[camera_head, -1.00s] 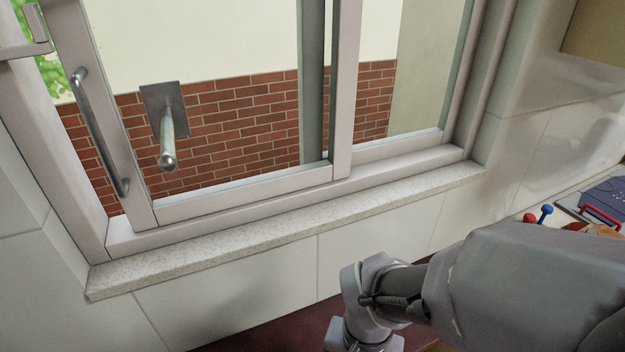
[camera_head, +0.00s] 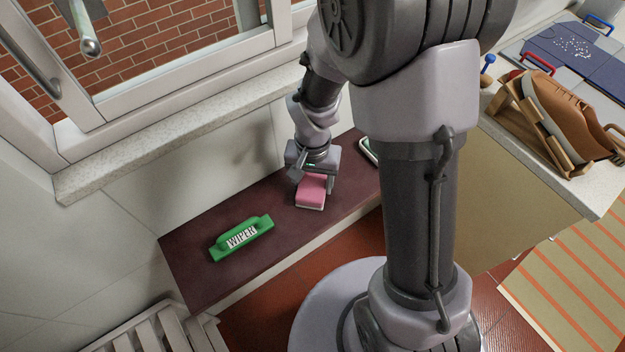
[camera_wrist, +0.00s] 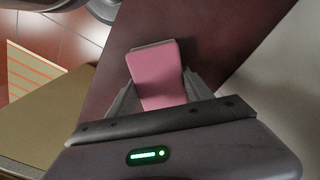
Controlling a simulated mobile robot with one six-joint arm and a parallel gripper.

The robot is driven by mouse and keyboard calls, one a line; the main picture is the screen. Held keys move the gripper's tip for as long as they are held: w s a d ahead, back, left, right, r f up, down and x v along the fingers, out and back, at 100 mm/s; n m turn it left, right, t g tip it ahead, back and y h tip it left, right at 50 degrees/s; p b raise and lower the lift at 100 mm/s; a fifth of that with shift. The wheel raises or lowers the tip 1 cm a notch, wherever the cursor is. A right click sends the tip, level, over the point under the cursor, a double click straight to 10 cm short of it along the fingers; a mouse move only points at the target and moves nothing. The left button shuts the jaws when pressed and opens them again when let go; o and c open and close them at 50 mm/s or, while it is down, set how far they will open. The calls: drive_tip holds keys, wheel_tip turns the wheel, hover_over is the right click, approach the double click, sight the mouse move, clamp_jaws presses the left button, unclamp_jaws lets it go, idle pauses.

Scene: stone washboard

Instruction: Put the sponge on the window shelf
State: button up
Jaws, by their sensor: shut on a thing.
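The pink sponge (camera_head: 311,190) with a pale underside is at the dark red ledge (camera_head: 205,271). My gripper (camera_head: 308,178) reaches down from above and is shut on the sponge. In the wrist view the sponge (camera_wrist: 157,72) sits between the two fingers of my gripper (camera_wrist: 160,95). I cannot tell whether the sponge touches the ledge. The window shelf (camera_head: 165,132) is a pale speckled stone sill. It runs under the window, above and behind the ledge, and its visible stretch is bare.
A partly hidden pale-rimmed object (camera_head: 369,150) lies to the right. A slatted white piece (camera_head: 150,325) stands at lower left.

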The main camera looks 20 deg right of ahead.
drive_tip(key=o, duration=1.2)
wheel_tip(320, 180, up, 12)
drive_tip(key=p, duration=0.5)
wheel_tip(320, 180, up, 5)
drive_tip(key=t, duration=0.1)
hover_over(313, 182)
drive_tip(key=s, duration=0.1)
drive_tip(key=s+r+t, duration=0.1)
drive_tip(key=s+r, duration=0.2)
drive_tip(key=r, duration=0.1)
drive_tip(key=s+a+r+t+y, duration=0.1)
drive_tip(key=s+r+t, duration=0.1)
drive_tip(key=s+r, duration=0.2)
drive_tip(key=s+a+r+n+t+y, duration=0.1)
drive_tip(key=s+r, duration=0.3)
drive_tip(key=shift+s+a+t, duration=0.15)
drive_tip(key=shift+s+t, duration=0.05)
drive_tip(key=shift+t, duration=0.2)
